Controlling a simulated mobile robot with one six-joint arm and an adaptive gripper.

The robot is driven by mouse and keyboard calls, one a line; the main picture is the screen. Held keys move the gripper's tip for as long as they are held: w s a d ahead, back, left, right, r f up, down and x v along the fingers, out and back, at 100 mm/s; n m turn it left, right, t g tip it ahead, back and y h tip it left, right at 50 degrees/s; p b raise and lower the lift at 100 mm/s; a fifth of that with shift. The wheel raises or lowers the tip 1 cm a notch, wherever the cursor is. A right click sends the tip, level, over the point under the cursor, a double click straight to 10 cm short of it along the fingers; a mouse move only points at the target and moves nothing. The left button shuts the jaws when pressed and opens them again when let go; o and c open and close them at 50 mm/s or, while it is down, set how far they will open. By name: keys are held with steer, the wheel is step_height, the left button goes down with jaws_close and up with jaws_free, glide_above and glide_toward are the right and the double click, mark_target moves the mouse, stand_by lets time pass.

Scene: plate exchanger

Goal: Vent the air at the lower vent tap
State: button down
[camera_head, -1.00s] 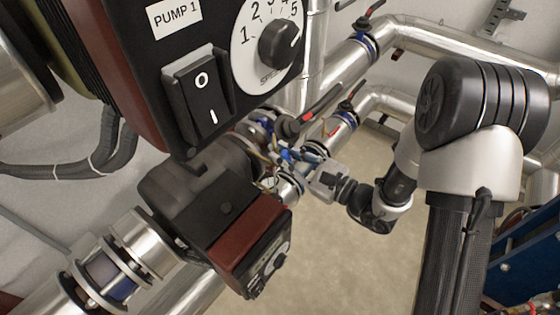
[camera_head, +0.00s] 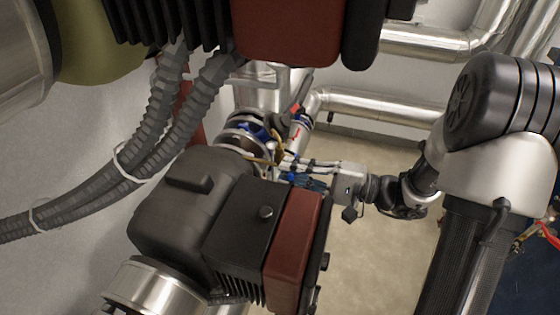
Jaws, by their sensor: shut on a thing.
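My gripper (camera_head: 286,163) reaches in from the right at a pipe joint behind the lower pump. Its fingers look closed around a small brass-coloured tap (camera_head: 258,158), which I take as the lower vent tap. The tap is small and partly hidden by the fingers and fittings, so its turned position cannot be told. It sits by the blue-ringed flange (camera_head: 243,141) above the pump's grey body.
The lower pump (camera_head: 190,205) with its black and dark red control box (camera_head: 295,245) stands close in front of the gripper. Corrugated hoses (camera_head: 150,130) hang at left. Another dark red pump box (camera_head: 290,30) is above.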

steer(key=shift+s+a+f+n, duration=0.15)
steer(key=shift+f+n, duration=0.35)
steer(key=shift+n, duration=0.4)
steer(key=shift+s+f+n, duration=0.1)
steer(key=shift+f+n, duration=0.35)
steer(key=shift+n, duration=0.45)
steer(key=c, duration=1.5)
jaws_free()
steer(key=v, duration=1.2)
steer(key=shift+w, duration=0.15)
